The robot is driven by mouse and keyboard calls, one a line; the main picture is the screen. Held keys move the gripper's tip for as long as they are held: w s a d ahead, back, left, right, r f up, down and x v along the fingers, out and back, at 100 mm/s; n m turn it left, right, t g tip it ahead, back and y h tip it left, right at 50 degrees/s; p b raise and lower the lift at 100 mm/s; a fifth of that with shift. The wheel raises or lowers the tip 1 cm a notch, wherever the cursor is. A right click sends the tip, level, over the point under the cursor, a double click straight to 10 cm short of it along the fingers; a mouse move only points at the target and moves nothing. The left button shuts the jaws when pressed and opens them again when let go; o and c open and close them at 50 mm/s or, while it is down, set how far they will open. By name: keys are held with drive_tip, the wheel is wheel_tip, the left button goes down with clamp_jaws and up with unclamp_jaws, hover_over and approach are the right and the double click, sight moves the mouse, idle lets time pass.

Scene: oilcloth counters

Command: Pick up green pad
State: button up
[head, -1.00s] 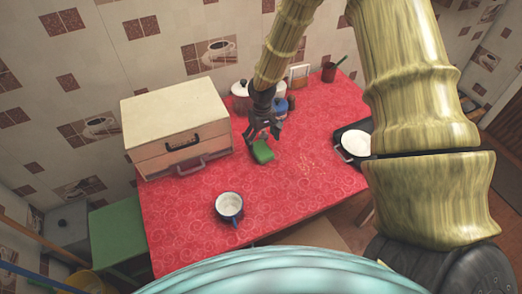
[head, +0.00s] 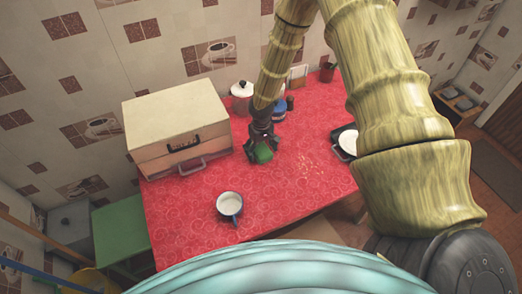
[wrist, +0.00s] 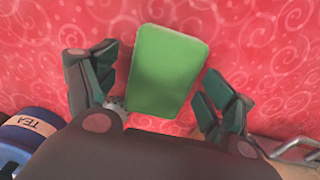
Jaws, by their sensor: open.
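The green pad (head: 264,155) lies on the red patterned cloth of the table (head: 290,185). In the wrist view the pad (wrist: 168,68) is a flat rounded rectangle, slightly tilted in the picture. My gripper (head: 258,152) is over the pad in the head view and partly hides it. In the wrist view my gripper (wrist: 157,85) is open, with one finger on each side of the pad's lower part. A gap shows between the pad and each finger. I cannot tell how high the fingertips are above the cloth.
A beige box with a handled drawer (head: 178,120) stands left of my gripper. A blue TEA tin (wrist: 30,135) is close by at the lower left. A white mug (head: 229,204) stands nearer the front. A dark tray with a white plate (head: 347,142) is at the right.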

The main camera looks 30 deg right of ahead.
sight(261, 148)
drive_tip(key=shift+f, duration=0.1)
drive_tip(key=c, duration=0.8)
drive_tip(key=shift+r+b, duration=0.55)
drive_tip(key=shift+r, duration=0.25)
drive_tip(key=shift+w+r+b, duration=0.1)
drive_tip(key=shift+r+b, duration=0.35)
drive_tip(key=shift+r, duration=0.4)
drive_tip(key=s+b, duration=0.1)
drive_tip(key=s, duration=0.4)
drive_tip(key=s+d+r+b, duration=0.1)
drive_tip(key=s+b, duration=0.1)
drive_tip(key=s, duration=0.3)
drive_tip(key=s+b, duration=0.2)
drive_tip(key=s, duration=0.4)
drive_tip(key=shift+d+r, duration=0.2)
drive_tip(key=shift+r, duration=0.2)
